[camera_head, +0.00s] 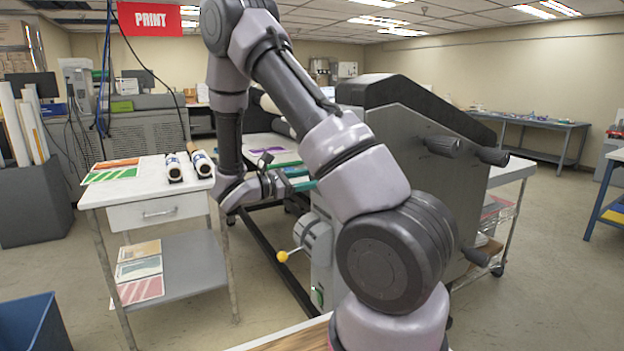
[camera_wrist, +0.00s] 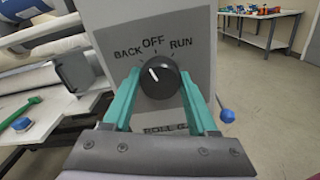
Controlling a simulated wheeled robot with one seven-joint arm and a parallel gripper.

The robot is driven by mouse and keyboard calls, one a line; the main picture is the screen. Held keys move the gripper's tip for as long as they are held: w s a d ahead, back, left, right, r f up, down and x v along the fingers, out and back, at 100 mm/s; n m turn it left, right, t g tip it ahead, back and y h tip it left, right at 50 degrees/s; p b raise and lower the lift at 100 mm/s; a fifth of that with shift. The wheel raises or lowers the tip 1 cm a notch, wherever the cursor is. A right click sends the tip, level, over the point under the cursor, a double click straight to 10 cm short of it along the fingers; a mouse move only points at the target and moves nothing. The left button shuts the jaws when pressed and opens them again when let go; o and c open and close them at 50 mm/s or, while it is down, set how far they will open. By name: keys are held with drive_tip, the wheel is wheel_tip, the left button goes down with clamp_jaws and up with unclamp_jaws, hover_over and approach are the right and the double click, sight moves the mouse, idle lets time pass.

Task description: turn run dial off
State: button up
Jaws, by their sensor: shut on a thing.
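The run dial (camera_wrist: 158,84) is a round black knob with a white pointer line, on a grey panel (camera_wrist: 190,22) marked BACK, OFF and RUN. The pointer leans up and left, roughly between the BACK and OFF marks. My gripper (camera_wrist: 160,76) has its teal fingers on either side of the dial, shut on it. In the head view, my gripper (camera_head: 300,179) reaches the side of the grey laminator (camera_head: 445,195); the dial is hidden there.
A yellow-knobbed lever (camera_head: 283,256) sticks out low on the laminator. In the wrist view, a blue ball knob (camera_wrist: 227,115) stands right of the panel. A white cart (camera_head: 160,212) with prints and rolls is at left. Open floor lies to the right.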

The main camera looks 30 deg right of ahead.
drive_tip(key=shift+m, duration=1.6)
drive_tip(key=o, duration=1.4)
drive_tip(key=shift+a, duration=0.15)
drive_tip(key=a, duration=1)
drive_tip(key=shift+s+a, duration=0.2)
drive_tip(key=shift+a, duration=0.1)
